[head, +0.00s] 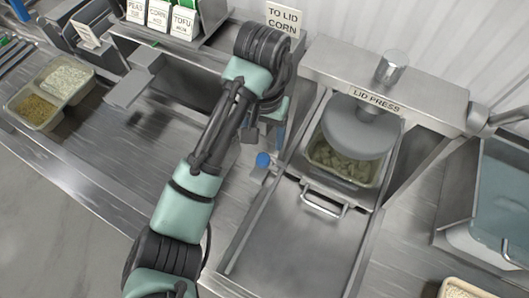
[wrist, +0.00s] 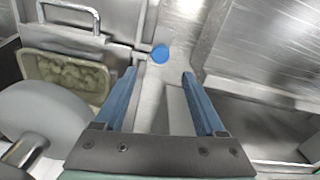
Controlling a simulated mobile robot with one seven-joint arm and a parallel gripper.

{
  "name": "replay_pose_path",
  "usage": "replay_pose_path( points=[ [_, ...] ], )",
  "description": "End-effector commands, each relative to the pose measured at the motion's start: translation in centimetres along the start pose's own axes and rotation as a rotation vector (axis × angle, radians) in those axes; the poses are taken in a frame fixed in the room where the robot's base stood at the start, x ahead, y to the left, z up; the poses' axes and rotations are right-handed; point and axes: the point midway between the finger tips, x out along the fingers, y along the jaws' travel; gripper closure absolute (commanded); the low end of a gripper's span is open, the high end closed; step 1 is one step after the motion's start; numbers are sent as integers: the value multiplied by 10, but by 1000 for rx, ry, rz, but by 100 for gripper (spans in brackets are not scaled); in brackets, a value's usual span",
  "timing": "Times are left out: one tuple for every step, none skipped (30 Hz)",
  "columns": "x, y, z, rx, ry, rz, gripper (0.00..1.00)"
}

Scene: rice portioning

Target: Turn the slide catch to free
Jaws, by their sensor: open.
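The slide catch (head: 263,160) shows as a small blue round knob on a metal strip, left of the lid press slide (head: 290,235). In the wrist view the blue knob (wrist: 160,53) lies just beyond the fingertips, roughly centred between them. My gripper (head: 266,140) points down near the catch. In the wrist view its two blue fingers (wrist: 160,74) are apart with nothing between them. They do not appear to touch the knob. I cannot tell which way the catch is turned.
The lid press (head: 362,128) stands over a tray of pale green food (head: 343,166). The slide's bar handle (head: 324,204) is in front of it. A two-part tray (head: 38,122) sits at the far left.

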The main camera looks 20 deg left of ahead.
Motion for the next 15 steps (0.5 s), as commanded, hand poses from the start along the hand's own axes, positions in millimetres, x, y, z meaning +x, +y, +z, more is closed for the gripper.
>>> replay_pose_path(
  points=[
    [20,2,0,2,-2,3,28],
    [26,2,0,0,-2,3,28],
    [27,0,1,-1,-3,1,28],
    [32,0,1,-1,-4,0,28],
    [38,0,1,-1,-5,0,28],
    [46,0,1,-1,-5,0,28],
    [52,0,1,-1,-4,0,28],
    [57,0,1,0,-4,-1,28],
    [64,-1,1,-1,-3,-1,28],
    [68,-1,1,0,-3,-2,28],
    [73,-1,1,0,-2,-2,28],
    [78,-1,0,-1,-2,-2,28],
    [81,0,0,0,-1,-2,28],
    [84,0,0,0,-1,-2,28],
    [87,0,0,1,-1,-2,28]
  ],
)
